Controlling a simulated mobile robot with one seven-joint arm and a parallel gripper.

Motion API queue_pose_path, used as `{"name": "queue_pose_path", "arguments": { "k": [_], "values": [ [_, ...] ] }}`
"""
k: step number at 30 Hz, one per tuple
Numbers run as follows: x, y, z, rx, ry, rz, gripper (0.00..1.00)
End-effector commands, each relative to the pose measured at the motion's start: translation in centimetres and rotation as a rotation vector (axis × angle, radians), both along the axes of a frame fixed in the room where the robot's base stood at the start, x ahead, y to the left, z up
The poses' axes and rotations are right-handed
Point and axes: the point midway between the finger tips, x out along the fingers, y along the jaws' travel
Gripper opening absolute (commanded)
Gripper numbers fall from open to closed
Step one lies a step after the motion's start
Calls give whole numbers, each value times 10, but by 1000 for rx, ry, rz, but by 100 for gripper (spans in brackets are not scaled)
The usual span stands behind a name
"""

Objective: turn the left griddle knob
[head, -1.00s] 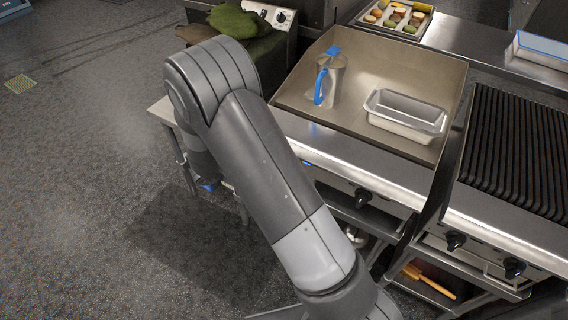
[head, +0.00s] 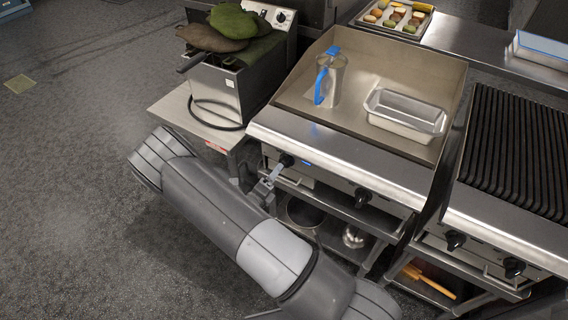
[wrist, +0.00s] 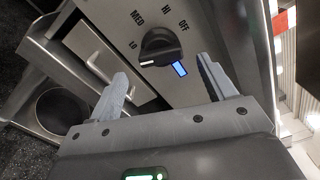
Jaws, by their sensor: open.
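The left griddle knob (head: 286,160) is a black dial on the steel front panel, at the left end of the griddle (head: 365,165). In the wrist view the knob (wrist: 160,45) is seen close up, with LO, MED, HI and OFF printed around it and a small blue mark beside it. My gripper (wrist: 161,69) is open and empty. Its two fingers point at the panel, with the knob ahead of and between their tips, not visibly touched. In the head view my gripper (head: 272,177) is just in front of the knob, partly hidden by my arm.
A second griddle knob (head: 362,197) is to the right. A jug with a blue handle (head: 330,78) and a loaf pan (head: 405,115) stand on the griddle. A fryer (head: 235,85) stands to the left. A shelf with pots (head: 354,237) is below the panel. Floor at left is clear.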

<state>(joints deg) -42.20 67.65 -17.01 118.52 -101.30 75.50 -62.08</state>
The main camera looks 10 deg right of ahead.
Motion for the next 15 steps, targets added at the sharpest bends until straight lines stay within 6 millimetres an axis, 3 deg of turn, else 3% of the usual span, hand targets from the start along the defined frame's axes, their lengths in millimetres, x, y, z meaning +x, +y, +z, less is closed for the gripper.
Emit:
{"name": "queue_pose_path", "arguments": {
  "k": [7,15],
  "values": [
    [32,-34,0,0,-1,-4,76],
    [48,-49,0,1,0,-2,76]
  ]
}}
